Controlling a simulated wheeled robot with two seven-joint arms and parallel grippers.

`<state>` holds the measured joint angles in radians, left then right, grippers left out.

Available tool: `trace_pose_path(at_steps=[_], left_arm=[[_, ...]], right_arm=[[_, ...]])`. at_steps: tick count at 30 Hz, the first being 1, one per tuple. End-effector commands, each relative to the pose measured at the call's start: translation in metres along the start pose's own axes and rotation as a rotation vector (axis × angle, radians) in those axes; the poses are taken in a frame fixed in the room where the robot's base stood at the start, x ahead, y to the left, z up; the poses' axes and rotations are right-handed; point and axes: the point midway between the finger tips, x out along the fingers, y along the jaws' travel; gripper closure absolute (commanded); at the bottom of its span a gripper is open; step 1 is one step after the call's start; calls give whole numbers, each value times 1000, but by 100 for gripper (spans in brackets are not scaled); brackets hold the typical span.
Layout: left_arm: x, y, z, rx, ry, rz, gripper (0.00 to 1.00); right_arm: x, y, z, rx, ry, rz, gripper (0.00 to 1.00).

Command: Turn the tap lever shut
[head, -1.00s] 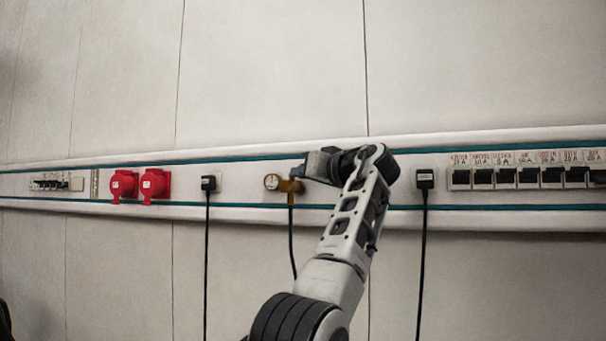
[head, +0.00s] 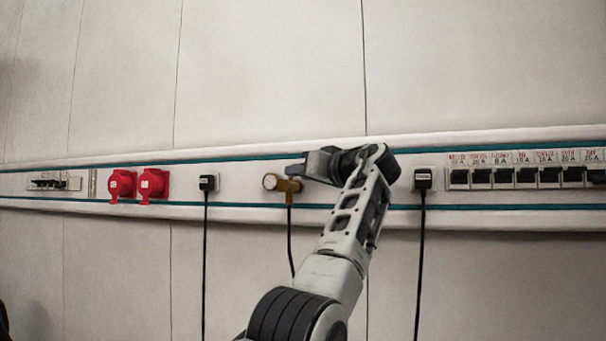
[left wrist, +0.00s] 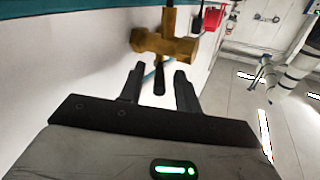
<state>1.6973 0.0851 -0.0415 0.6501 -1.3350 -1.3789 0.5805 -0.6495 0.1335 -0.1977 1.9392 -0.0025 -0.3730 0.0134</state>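The brass tap (head: 292,186) sits on the wall rail, with a pale round face at its left end and a dark hose below. It also shows in the left wrist view (left wrist: 165,43), where a short dark lever (left wrist: 159,80) sticks out from it towards my gripper. My left gripper (head: 294,169) is at the tap, just above it in the head view. In the left wrist view its two fingers (left wrist: 158,84) are open, one on each side of the lever, with a gap visible on both sides. My right gripper is not in view.
Two red sockets (head: 138,185) are on the rail to the left. Black plugs with hanging cables are on both sides of the tap, at left (head: 207,183) and right (head: 423,180). A row of breakers (head: 526,177) is at far right. The wall above is bare.

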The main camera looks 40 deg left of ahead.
Motion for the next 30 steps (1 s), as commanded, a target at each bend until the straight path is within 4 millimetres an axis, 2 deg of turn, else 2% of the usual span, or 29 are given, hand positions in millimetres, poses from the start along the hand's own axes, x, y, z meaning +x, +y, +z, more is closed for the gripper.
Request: trace_pose_path(at_steps=[5,18,24,30], left_arm=[[-24,1,2,-1,3,3,67],[-127,0,1,-1,2,3,67],[-152,0,0,0,2,2,67],[-158,0,0,0,0,0,67]], right_arm=[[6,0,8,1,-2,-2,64],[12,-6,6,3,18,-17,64],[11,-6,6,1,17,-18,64],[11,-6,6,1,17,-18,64]])
